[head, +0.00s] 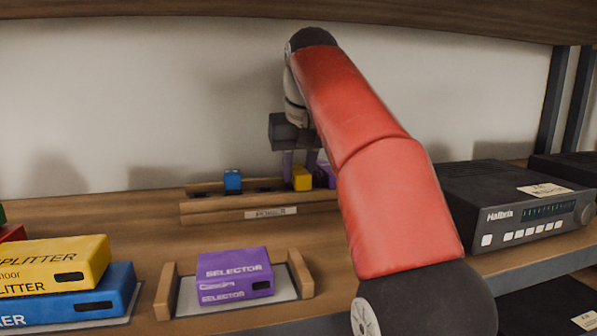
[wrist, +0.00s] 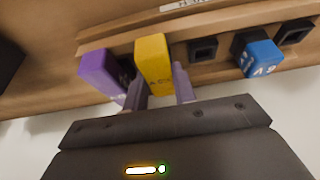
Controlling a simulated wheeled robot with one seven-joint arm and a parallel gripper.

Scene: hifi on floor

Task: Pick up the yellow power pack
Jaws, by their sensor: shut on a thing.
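The yellow power pack (head: 302,178) is a small upright block in the wooden rack at the back of the shelf. It also shows in the wrist view (wrist: 153,62), between my fingers. My gripper (head: 300,165) reaches down from above and is shut on the yellow power pack; in the wrist view its two purple-grey fingers (wrist: 161,88) are at the pack's sides. The pack appears to be still at the rack; its lower end is hidden.
A purple pack (wrist: 101,74) stands close beside the yellow one. A blue pack (head: 233,180) is further left in the rack (head: 215,208). Empty dark sockets (wrist: 203,50) lie between. A black Halbrix unit (head: 480,190) stands right; a purple selector box (head: 235,275) is in front.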

